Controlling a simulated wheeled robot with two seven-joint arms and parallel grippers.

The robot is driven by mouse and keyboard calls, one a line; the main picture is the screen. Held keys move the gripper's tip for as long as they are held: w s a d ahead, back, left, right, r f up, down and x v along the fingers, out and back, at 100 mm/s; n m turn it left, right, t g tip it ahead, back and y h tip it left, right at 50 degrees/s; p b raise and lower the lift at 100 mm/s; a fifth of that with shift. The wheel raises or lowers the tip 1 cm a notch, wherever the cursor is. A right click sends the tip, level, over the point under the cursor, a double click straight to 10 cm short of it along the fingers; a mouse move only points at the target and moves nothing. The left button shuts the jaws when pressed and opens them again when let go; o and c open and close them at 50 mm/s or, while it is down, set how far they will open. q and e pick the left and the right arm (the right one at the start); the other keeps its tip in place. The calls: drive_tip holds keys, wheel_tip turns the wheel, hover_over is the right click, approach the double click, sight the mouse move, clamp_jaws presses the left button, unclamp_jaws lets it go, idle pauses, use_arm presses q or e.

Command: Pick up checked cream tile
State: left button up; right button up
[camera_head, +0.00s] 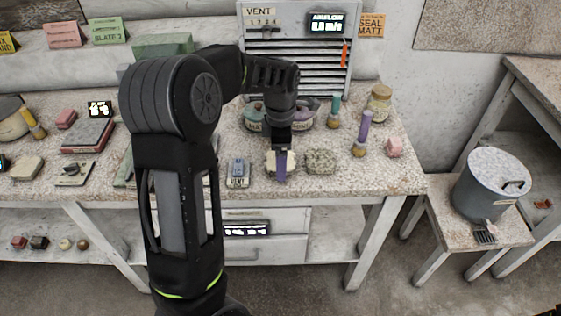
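A cream tile (270,164) lies on the bench near its front edge, partly hidden behind my gripper; its check pattern is too small to make out. My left gripper (282,172) points down right over it, with its fingers in line with the tile's middle. The fingers are seen edge-on, so I cannot tell whether they are apart, shut or touching the tile. My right gripper is not in view.
A speckled grey-green tile (321,161) lies just right of the cream one, and a small blue-grey device (238,173) just left. Purple-handled (363,132) and teal-handled (335,110) tools stand to the right. A vented cabinet (297,50) stands behind.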

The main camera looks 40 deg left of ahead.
use_arm(q)
drive_tip(key=shift+c, duration=0.2)
drive_tip(key=c, duration=1.7)
